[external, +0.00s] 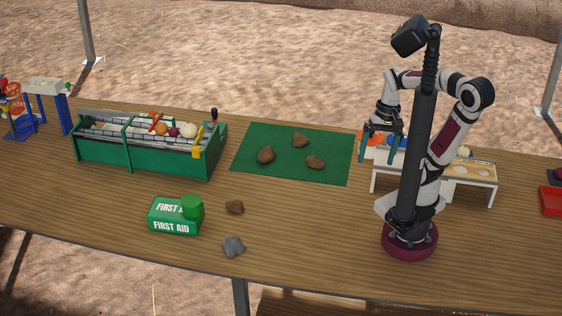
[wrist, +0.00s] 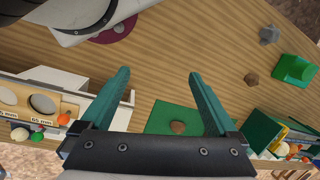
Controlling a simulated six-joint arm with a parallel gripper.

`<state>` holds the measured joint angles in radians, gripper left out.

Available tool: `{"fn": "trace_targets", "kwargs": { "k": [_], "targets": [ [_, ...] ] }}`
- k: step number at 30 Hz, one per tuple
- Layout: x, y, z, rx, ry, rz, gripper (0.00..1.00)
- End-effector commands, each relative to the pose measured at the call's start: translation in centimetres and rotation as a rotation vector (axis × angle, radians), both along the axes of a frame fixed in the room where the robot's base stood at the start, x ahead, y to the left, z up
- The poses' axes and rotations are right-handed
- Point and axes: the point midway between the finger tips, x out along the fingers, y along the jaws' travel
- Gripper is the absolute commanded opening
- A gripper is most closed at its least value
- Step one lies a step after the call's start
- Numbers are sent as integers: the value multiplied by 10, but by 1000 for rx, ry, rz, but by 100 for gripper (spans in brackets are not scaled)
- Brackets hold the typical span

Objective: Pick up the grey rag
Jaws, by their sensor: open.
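The grey rag (external: 233,246) lies crumpled on the table near its front edge, below the first aid box. It also shows as a small grey lump in the upper right of the wrist view (wrist: 268,35). My gripper (external: 379,150) is open with nothing between its green fingers (wrist: 159,74). It is above the table at the right end of the green mat, well apart from the rag.
The green first aid box (external: 174,218) and a brown lump (external: 235,207) are near the rag. Several brown lumps lie on the green mat (external: 335,172). A green conveyor machine (external: 150,158) stands left, a white sorting rack (external: 480,192) right. Front-centre wood is clear.

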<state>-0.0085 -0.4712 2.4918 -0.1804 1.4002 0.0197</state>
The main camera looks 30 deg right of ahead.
Motion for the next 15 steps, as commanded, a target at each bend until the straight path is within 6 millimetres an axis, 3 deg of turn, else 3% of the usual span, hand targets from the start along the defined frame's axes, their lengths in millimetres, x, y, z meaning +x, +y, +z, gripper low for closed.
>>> {"fn": "trace_targets", "kwargs": {
  "k": [4,7,9,12,15],
  "targets": [
    [73,59,11,165,184,-54,95],
    [129,115,-4,287,340,-110,95],
    [161,157,-27,364,455,-152,95],
    [194,213,-73,458,613,-211,95],
    [207,255,-119,524,741,-263,95]
  ]
}}
